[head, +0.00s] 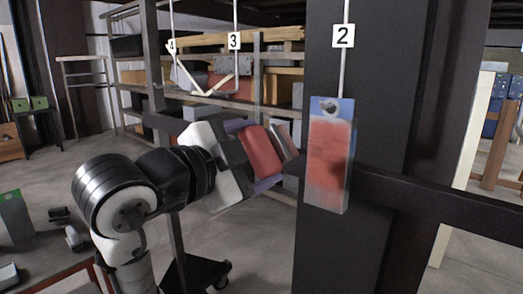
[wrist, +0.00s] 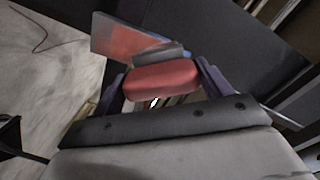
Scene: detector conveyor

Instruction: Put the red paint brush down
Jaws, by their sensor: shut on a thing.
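My gripper (head: 252,154) is shut on the red paint brush (head: 264,150), with its purple fingers on either side of the thick red body. The brush also shows in the wrist view (wrist: 163,79) between the fingers (wrist: 160,84), with a grey strip along its far edge. The brush is held in the air. Its far end points toward a hanging plate (head: 328,160) with red paint over blue, under the label 2. The plate also shows in the wrist view (wrist: 122,36), just beyond the brush. I cannot tell whether they touch.
A dark post (head: 385,80) and a dark horizontal beam (head: 440,203) stand behind the plate. A hook-like hanger (head: 205,92) hangs under labels 3 and 4. Shelves (head: 275,87) are behind. A green-and-grey box (head: 15,215) is on the left. Open concrete floor (head: 255,240) lies below the arm.

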